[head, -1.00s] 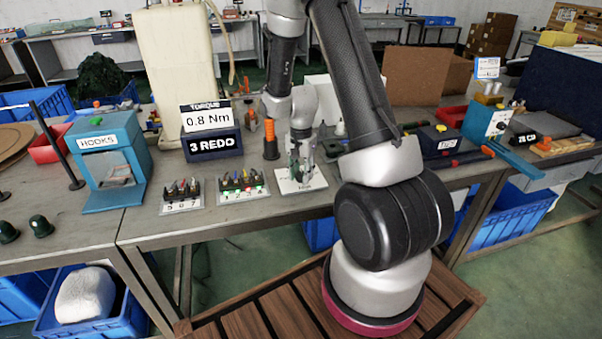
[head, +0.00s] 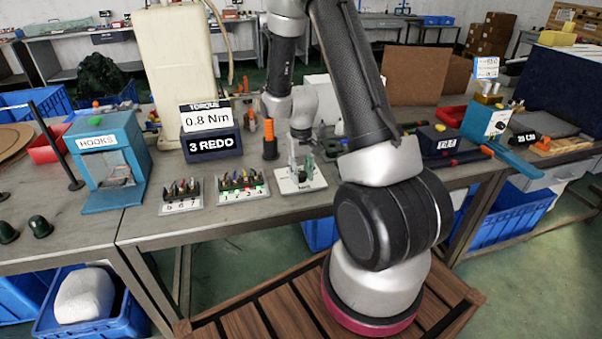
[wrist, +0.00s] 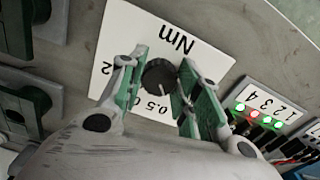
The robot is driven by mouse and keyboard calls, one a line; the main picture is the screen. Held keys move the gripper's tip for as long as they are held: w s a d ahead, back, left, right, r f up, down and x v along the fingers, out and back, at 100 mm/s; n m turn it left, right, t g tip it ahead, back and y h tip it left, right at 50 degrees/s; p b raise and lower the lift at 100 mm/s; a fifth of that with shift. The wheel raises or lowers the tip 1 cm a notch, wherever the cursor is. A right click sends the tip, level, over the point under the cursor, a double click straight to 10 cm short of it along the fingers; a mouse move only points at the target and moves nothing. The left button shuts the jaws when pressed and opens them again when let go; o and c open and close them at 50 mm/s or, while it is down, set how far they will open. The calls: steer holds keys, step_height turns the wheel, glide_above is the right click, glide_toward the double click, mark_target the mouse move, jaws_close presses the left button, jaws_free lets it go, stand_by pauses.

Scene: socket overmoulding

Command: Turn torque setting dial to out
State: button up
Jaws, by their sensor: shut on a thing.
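The torque setting dial (wrist: 158,76) is a round black knob on a white scale plate (wrist: 205,62) in the wrist view. The plate reads "Nm", and parts of other numbers, such as 0.5, show. My gripper (wrist: 160,84) has its green-padded fingers on two opposite sides of the dial and is shut on it. No "out" mark is legible. In the head view the white plate (head: 291,187) lies on the bench, with my gripper (head: 301,170) low over it. The dial is too small there to read. The torque display (head: 208,117) shows 0.8 Nm and "3 REDO".
A rack (head: 242,188) with several coloured tools and lights stands left of the plate, with another rack (head: 181,195) beyond it. An orange-topped black holder (head: 270,142) stands just behind. The blue HOOKS box (head: 112,160) is farther left. Bare bench lies in front.

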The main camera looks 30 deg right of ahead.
mark_target(301, 174)
steer(key=n, duration=0.5)
steer(key=shift+d, duration=0.1)
stand_by(0.5)
steer(key=o, duration=1)
steer(key=shift+o, duration=0.2)
step_height(301, 174, up, 12)
